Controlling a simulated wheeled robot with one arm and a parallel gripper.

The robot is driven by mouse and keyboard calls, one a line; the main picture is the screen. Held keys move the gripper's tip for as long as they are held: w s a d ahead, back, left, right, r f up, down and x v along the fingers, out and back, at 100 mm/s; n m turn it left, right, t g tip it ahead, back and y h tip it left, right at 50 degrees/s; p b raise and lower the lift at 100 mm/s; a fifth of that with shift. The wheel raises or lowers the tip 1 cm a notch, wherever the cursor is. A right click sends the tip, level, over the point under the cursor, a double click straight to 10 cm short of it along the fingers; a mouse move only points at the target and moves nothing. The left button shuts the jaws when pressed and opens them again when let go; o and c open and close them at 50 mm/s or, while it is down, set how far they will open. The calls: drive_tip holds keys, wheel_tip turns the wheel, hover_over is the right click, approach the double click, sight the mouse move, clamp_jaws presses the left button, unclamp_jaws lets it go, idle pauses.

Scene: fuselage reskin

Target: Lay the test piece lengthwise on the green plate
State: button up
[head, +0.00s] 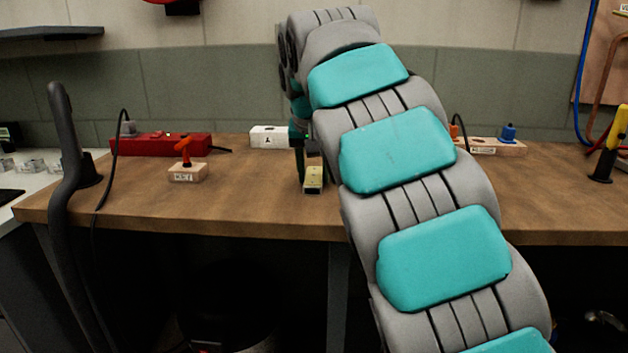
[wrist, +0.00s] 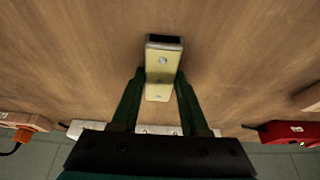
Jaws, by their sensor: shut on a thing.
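The test piece appears to be the small pale yellow metal piece (head: 314,179), with holes in its face and a dark end in the wrist view (wrist: 162,56). My gripper (wrist: 160,78) has its two dark green fingers closed on the sides of this piece. In the head view my gripper (head: 308,160) points down over the middle of the wooden bench, partly hidden by my arm. Whether the piece touches the bench top or hangs just above it, I cannot tell. I see no green plate in either view; my arm hides part of the bench.
The wooden bench (head: 250,205) has a red box (head: 160,145) at back left and a small labelled block with an orange knob (head: 186,172) before it. A white box (head: 269,137) stands behind my gripper. A wooden block with a blue plug (head: 497,145) is right.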

sight(315, 172)
clamp_jaws()
drive_tip(key=shift+r, duration=0.1)
drive_tip(key=shift+r, duration=1.85)
